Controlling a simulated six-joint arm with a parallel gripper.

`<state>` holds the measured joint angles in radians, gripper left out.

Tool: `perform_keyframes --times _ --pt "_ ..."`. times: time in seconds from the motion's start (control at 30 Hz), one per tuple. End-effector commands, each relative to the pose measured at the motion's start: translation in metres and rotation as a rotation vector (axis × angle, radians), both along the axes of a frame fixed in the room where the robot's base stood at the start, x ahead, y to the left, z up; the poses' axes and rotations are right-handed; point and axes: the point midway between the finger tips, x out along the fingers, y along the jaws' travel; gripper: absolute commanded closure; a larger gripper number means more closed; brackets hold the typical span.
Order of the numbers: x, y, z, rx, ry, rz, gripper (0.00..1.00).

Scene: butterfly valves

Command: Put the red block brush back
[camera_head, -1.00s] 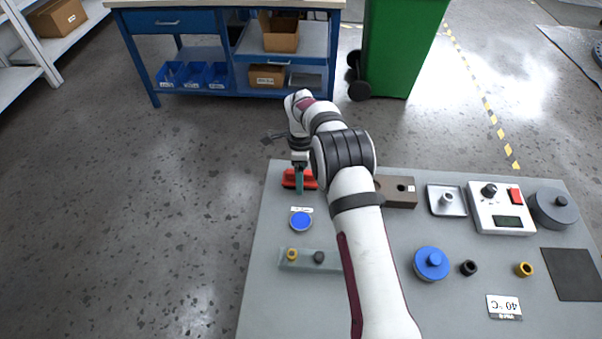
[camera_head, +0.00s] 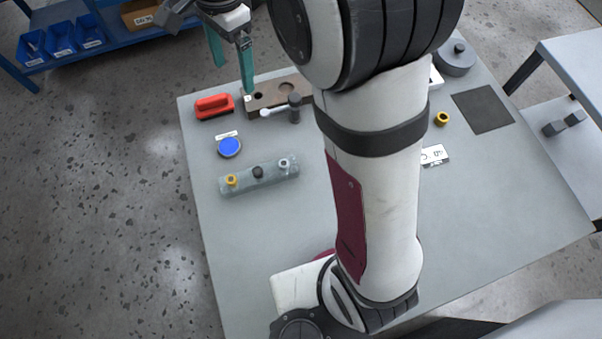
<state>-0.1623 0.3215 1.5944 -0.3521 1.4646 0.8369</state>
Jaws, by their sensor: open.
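The red block brush (camera_head: 214,107), red on top with a dark underside, lies on the grey table near its far left corner. My gripper (camera_head: 235,79) has two teal fingers, spread apart with nothing between them. It is raised above the table's far edge, beside the brush in the picture and apart from it. No marked resting place for the brush can be made out.
A brown block with holes (camera_head: 268,97) and a small hammer-like tool (camera_head: 294,108) lie right of the brush. A blue disc (camera_head: 229,147) and a grey-green rack (camera_head: 260,178) with rings lie nearer. My arm hides the table's middle.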

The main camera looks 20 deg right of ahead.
Motion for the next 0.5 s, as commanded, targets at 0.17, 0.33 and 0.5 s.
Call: perform_keyframes --times 0.17,0.33,0.5 --pt "-0.159 -0.038 0.013 0.064 -0.035 0.37 0.11" --pt "-0.245 -0.044 -0.018 0.098 -0.066 0.589 0.11" --pt "-0.26 -0.044 -0.026 0.105 -0.07 0.636 0.11"
